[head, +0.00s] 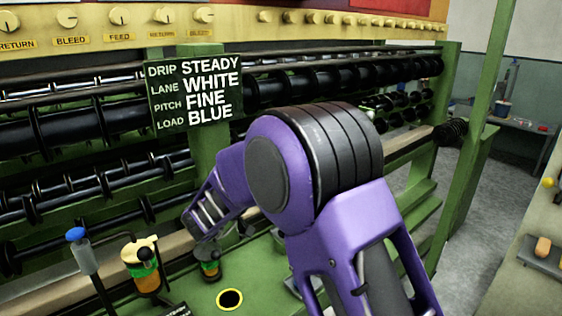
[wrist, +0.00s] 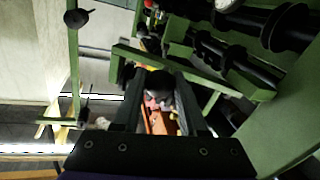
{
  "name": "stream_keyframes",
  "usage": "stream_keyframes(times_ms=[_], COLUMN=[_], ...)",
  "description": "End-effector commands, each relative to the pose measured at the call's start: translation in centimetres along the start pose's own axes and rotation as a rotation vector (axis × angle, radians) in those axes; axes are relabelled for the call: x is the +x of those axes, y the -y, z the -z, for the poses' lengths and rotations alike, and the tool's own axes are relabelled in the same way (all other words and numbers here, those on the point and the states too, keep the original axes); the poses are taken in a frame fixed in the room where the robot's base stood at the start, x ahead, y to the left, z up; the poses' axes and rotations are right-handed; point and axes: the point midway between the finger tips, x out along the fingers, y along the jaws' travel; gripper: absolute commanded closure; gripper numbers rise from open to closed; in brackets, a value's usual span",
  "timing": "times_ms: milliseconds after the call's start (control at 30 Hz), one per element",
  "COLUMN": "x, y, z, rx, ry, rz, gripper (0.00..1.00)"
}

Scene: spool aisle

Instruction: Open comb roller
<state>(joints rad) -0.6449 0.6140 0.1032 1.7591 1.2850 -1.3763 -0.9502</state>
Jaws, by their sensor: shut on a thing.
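Several dark rollers with raised rings run across the green machine in the head view; one is the upper roller (head: 320,78). I cannot tell which is the comb roller. In the wrist view, a ringed dark roller (wrist: 289,28) shows at the upper right. My gripper (wrist: 160,98) points away from the wrist camera, with its two dark fingers closed on a dark rounded knob (wrist: 158,84). What the knob is fixed to is unclear.
A sign (head: 194,93) hangs on the green post. Below stand a blue-topped post (head: 82,250), a yellow-topped bottle (head: 143,266) and a small dark jar (head: 209,263). A yellow-rimmed hole (head: 229,299) is in the green deck. The grey floor (head: 490,210) at right is clear.

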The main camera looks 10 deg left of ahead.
Motion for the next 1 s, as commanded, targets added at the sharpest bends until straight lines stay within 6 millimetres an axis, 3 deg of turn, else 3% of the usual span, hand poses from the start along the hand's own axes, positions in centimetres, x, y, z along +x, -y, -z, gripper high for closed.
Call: stream_keyframes(times_ms=[400, 1000], x=[-2.4, -2.8], y=[1.3, 1.5], z=[0.6, 0.7], rx=[0.006, 0.007], ry=[0.038, 0.044], rz=[-0.216, -0.256], gripper=[1.00, 1.00])
